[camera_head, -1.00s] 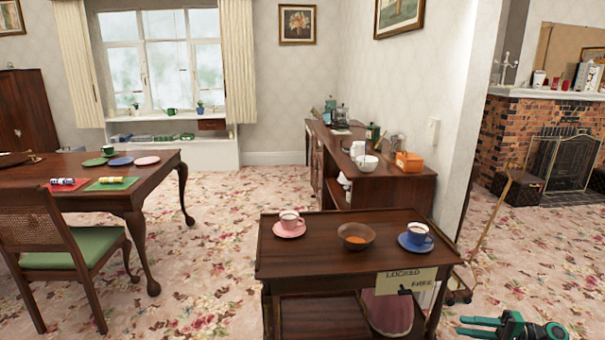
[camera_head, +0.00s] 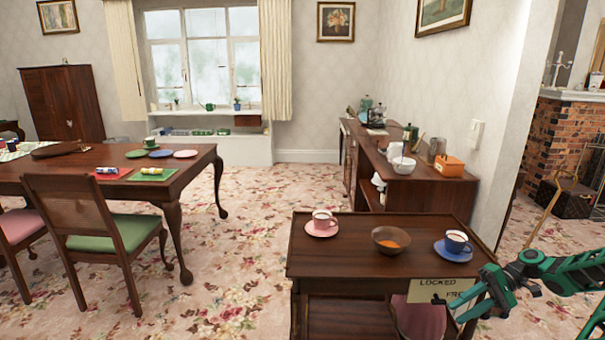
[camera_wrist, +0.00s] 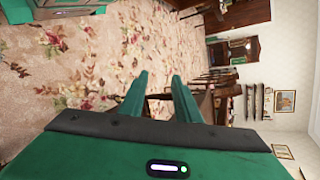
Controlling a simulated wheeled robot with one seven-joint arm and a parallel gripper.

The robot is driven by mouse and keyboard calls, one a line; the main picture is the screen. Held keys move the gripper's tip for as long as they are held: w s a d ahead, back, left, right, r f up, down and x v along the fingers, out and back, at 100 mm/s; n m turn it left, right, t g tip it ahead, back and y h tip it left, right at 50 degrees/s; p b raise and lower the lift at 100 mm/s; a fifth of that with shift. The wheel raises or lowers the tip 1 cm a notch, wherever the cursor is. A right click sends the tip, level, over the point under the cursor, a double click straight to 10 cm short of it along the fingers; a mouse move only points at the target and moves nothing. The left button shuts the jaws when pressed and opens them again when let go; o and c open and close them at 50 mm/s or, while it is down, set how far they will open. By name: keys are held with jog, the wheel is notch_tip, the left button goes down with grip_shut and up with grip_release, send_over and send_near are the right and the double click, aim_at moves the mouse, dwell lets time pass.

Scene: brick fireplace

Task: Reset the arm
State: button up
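My gripper (camera_wrist: 160,76) shows in the wrist view with its two green fingers apart and nothing between them. In the head view, my green arm comes in from the right edge, and the gripper is by the right front corner of the dark wooden trolley (camera_head: 345,258). On the trolley top stand a pink cup on a saucer (camera_head: 322,222), a brown bowl with orange contents (camera_head: 390,240) and a blue cup on a saucer (camera_head: 455,246). The gripper appears apart from the cups; whether it touches the trolley edge I cannot tell.
A sign (camera_head: 445,290) hangs on the trolley's front. A sideboard (camera_head: 415,188) with kitchenware stands behind it by the wall. A dining table (camera_head: 100,170) and a green-seated chair (camera_head: 85,225) are at left. Open carpet (camera_head: 235,250) lies between.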

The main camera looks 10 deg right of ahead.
jog(key=s+a+r+g+h, duration=0.2)
jog(key=s+a+r+h, duration=0.2)
jog(key=a+r, duration=0.3)
jog(key=s+a+r+g+h, duration=0.1)
jog(key=s+a+r+h, duration=0.2)
jog(key=a+r+h, duration=0.45)
jog(key=s+a+r+t, duration=0.1)
jog(key=s+r, duration=0.2)
jog(key=s, duration=0.5)
jog(key=s+a+r+m+t+h, duration=0.1)
jog(key=s+r, duration=0.3)
jog(key=s, duration=0.4)
jog(key=shift+a+r+t, duration=0.15)
jog(key=shift+a+t, duration=0.35)
jog(key=shift+t, duration=0.1)
jog(key=shift+w+f, duration=0.25)
jog(key=shift+w, duration=0.3)
